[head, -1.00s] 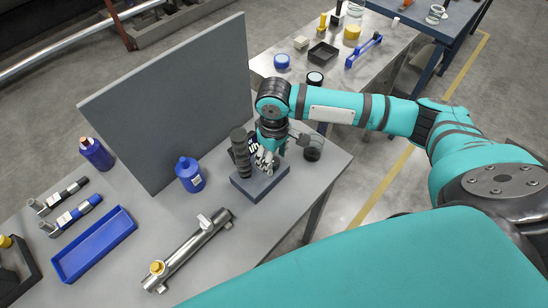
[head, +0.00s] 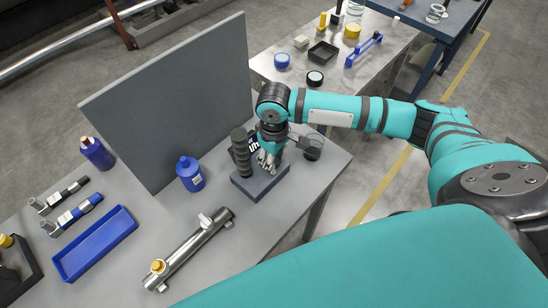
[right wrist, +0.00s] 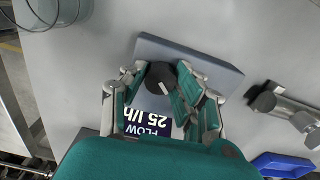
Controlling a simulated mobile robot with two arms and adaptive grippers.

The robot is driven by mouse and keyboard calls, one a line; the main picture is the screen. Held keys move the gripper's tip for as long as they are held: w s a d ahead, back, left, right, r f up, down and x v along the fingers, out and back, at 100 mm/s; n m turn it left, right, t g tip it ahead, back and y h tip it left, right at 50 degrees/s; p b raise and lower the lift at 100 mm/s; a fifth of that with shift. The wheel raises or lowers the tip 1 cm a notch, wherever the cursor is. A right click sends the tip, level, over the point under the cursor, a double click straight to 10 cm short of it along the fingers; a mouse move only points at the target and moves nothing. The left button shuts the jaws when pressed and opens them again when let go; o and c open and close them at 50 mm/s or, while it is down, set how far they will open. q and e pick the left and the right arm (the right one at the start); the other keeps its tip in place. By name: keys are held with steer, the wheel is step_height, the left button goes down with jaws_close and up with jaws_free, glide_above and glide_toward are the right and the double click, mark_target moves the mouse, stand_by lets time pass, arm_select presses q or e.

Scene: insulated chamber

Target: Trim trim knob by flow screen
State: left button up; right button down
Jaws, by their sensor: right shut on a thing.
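The trim knob (right wrist: 160,76) is round and black with a white pointer mark. It sits on a grey block (head: 262,190), which also shows in the right wrist view (right wrist: 217,72). My right gripper (head: 268,160) comes down over the block from above. Its fingers close around the knob's sides and hide the knob in the head view. The flow screen (right wrist: 151,124) shows upside down in the right wrist view, partly covered by the gripper, and reads "FLOW 25 l/h". In the head view only a sliver of the screen (head: 253,143) shows. My left gripper is out of view.
A dark ribbed column (head: 240,155) stands close left of the gripper. A clear glass (head: 313,147) stands to its right. A blue bottle (head: 190,174), a metal tube (head: 190,250) and a blue tray (head: 95,243) are on the bench. A grey panel (head: 175,100) rises behind.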

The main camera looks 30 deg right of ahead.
steer(key=n+p, duration=0.1)
steer(key=p, duration=0.1)
steer(key=n+p, duration=0.2)
steer(key=shift+r, duration=0.4)
steer(key=shift+f+n+p, duration=0.3)
steer(key=shift+n+p, duration=0.45)
steer(key=shift+n, duration=0.35)
steer(key=c, duration=1)
jaws_free()
steer(key=shift+r, duration=0.1)
step_height(320, 180, up, 12)
steer(key=shift+f, duration=0.15)
